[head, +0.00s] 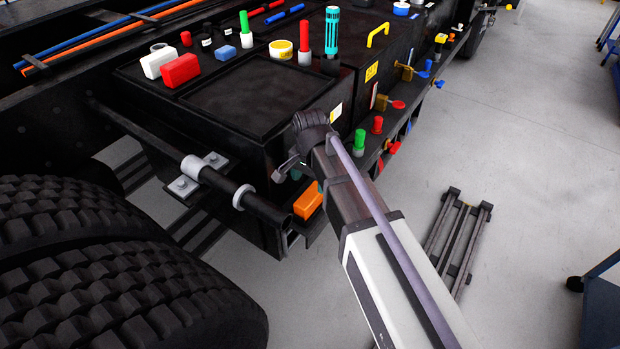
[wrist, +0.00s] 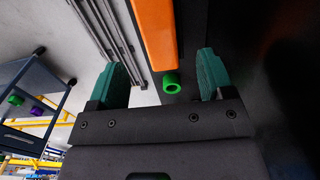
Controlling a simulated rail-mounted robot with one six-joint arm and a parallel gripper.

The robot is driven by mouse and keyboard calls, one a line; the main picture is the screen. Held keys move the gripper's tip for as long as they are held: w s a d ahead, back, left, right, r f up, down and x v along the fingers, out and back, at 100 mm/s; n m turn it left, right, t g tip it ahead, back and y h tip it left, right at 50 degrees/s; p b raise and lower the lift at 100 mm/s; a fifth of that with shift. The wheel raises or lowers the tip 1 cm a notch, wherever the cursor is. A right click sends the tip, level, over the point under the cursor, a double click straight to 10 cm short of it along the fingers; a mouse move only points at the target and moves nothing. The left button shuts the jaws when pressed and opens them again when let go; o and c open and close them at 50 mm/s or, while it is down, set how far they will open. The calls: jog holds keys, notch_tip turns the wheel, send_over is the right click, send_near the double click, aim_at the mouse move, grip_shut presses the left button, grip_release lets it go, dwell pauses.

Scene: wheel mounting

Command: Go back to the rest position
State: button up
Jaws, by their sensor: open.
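My gripper (wrist: 162,62) shows in the wrist view with its two green fingers apart. Nothing is between the pads that I can see touching them. An orange block (wrist: 156,30) and the end of a green cylinder (wrist: 172,82) lie beyond the fingers, and I cannot tell how far off. In the head view my gripper (head: 288,170) is mostly hidden behind my own arm, close to the side of the black box (head: 225,165). An orange block (head: 309,201) sits just below it on a dark ledge.
Large tires (head: 110,270) stand at lower left, beside a metal rod (head: 215,178). Colored blocks and cylinders stand on the box top, including a red block (head: 180,70) and a teal cylinder (head: 331,32). A dark rack (head: 458,240) lies on the open grey floor at right.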

notch_tip(320, 180, up, 4)
jog(key=shift+f+p, duration=0.15)
jog(key=shift+p, duration=0.75)
jog(key=shift+f, duration=0.15)
jog(key=shift+n, duration=0.3)
jog(key=s+d+r+n+p, duration=0.3)
jog(key=s+d, duration=0.3)
jog(key=d, duration=0.2)
jog(key=s+d+r+n+p, duration=0.3)
jog(key=s+d, duration=0.3)
jog(key=d, duration=0.3)
jog(key=shift+d+r, duration=0.15)
jog(key=shift+d, duration=0.1)
